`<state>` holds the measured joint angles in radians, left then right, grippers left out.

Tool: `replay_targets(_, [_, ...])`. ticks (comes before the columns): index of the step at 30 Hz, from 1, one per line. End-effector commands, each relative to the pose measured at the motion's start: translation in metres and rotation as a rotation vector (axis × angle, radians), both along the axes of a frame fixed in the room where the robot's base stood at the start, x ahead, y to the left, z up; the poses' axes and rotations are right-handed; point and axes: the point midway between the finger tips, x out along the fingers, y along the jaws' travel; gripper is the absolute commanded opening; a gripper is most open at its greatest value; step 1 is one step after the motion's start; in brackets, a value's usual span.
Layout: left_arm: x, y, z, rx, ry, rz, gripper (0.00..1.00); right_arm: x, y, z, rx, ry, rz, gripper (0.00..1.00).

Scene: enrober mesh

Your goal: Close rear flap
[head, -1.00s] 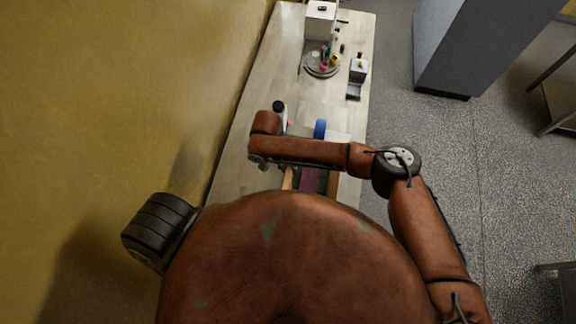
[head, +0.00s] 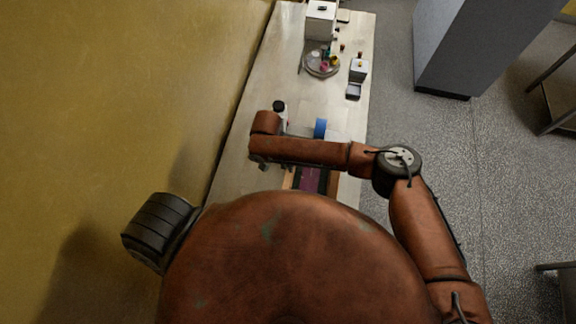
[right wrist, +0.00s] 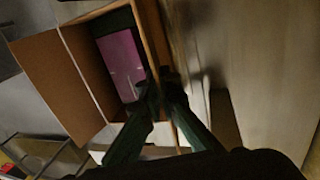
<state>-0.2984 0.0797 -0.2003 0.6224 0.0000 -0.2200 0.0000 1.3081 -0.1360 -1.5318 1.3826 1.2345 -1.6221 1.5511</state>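An open brown cardboard box with a flat purple item (head: 311,180) inside shows on the bench in the head view, partly hidden by my right arm and my body. In the right wrist view the purple item (right wrist: 122,62) lies inside, and a wide brown flap (right wrist: 58,85) stands folded outward on the left. A narrow brown wall or flap edge (right wrist: 150,32) runs down to my right gripper (right wrist: 159,84). Its fingers converge with their tips close together, at or just above that edge; contact is unclear. Which flap is the rear one is unclear. My left gripper is out of view.
A blue tape roll (head: 320,128) and a black-capped bottle (head: 279,107) stand just beyond my right arm. A round tray (head: 321,63) with small items and a white box (head: 320,20) are farther back. The yellow wall (head: 120,90) borders the bench on the left.

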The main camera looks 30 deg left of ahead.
Motion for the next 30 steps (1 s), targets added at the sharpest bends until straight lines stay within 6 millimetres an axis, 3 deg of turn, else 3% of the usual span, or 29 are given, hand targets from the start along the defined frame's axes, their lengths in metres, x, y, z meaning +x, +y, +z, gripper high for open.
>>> replay_targets(15, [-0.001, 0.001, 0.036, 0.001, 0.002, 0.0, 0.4, 0.004, -0.016, 0.004, 0.244, 0.065, -0.006, 0.0])
replay_targets(30, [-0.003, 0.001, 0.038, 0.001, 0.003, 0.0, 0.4, 0.008, -0.031, 0.0, 0.542, 0.14, -0.002, 0.0])
